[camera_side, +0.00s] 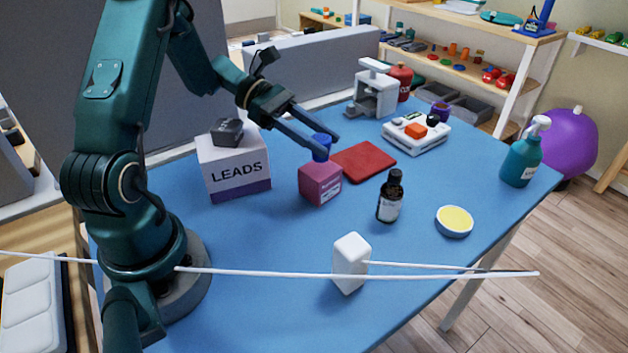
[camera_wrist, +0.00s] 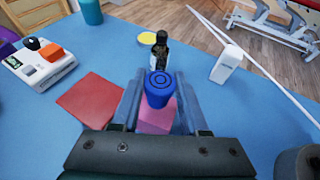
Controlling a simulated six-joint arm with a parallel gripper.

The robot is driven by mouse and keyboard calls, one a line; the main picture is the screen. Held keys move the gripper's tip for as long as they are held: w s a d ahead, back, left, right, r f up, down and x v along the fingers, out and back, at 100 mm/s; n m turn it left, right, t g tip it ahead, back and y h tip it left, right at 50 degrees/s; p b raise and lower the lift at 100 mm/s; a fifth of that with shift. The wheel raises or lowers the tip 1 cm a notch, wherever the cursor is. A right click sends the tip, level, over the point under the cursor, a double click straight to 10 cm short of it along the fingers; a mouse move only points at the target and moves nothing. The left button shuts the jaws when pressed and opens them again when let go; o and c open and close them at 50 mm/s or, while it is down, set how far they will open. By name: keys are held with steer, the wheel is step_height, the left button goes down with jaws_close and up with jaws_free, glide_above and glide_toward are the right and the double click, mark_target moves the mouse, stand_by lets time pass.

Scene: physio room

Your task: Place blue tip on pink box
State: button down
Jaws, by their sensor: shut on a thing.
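The blue tip (camera_side: 321,147) is a small round piece with ringed markings on its top face, which show in the wrist view (camera_wrist: 158,84). My gripper (camera_side: 328,143) is shut on it, with one finger on each side. The pink box (camera_side: 320,186) stands on the blue table directly below the tip; it also shows in the wrist view (camera_wrist: 156,120), partly hidden by the tip. The tip's lower end is at or just over the box's top; I cannot tell whether they touch.
A red pad (camera_side: 363,161) lies behind the box. A dark bottle (camera_side: 390,198), a yellow-topped dish (camera_side: 454,221) and a white block (camera_side: 350,264) stand to the right and front. The LEADS box (camera_side: 234,172) is at the left. The table between them is clear.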

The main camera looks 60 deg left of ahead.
steer(key=shift+f, duration=1)
steer(key=shift+c, duration=2.1)
jaws_free()
steer(key=shift+f, duration=0.15)
steer(key=shift+s+a+r, duration=0.1)
steer(key=shift+a+r, duration=0.15)
steer(key=shift+r, duration=0.05)
steer(key=v, duration=0.7)
